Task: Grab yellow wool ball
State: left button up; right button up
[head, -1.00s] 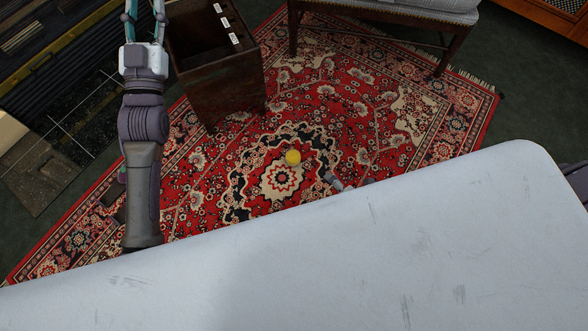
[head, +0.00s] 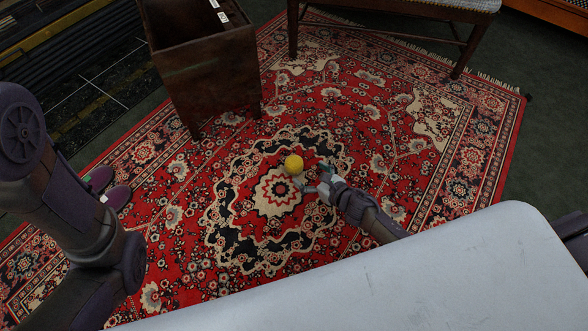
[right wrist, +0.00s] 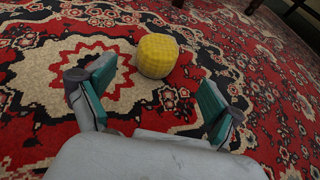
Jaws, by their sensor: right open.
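The yellow wool ball (head: 293,165) lies on the red patterned rug, near the rug's central medallion. My right gripper (head: 312,181) is low over the rug, just to the lower right of the ball in the head view. In the right wrist view the ball (right wrist: 157,55) sits ahead of the two teal-padded fingers of the right gripper (right wrist: 155,95), between their lines and a little beyond the tips. The fingers are spread and nothing is between them.
The rug (head: 400,130) around the ball is clear. A dark wooden box on legs (head: 205,75) stands behind left, and an upholstered seat (head: 400,12) at the back. My own pale body covers the bottom right.

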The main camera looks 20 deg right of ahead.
aim_at(299, 167)
jog(key=b+x, duration=0.1)
jog(key=x, duration=0.2)
jog(key=b+x, duration=0.3)
jog(key=x, duration=0.1)
jog(key=shift+a+f, duration=0.1)
jog(key=shift+a, duration=0.15)
jog(key=shift+w+a, duration=0.15)
jog(key=shift+w, duration=0.3)
jog(key=c, duration=1.2)
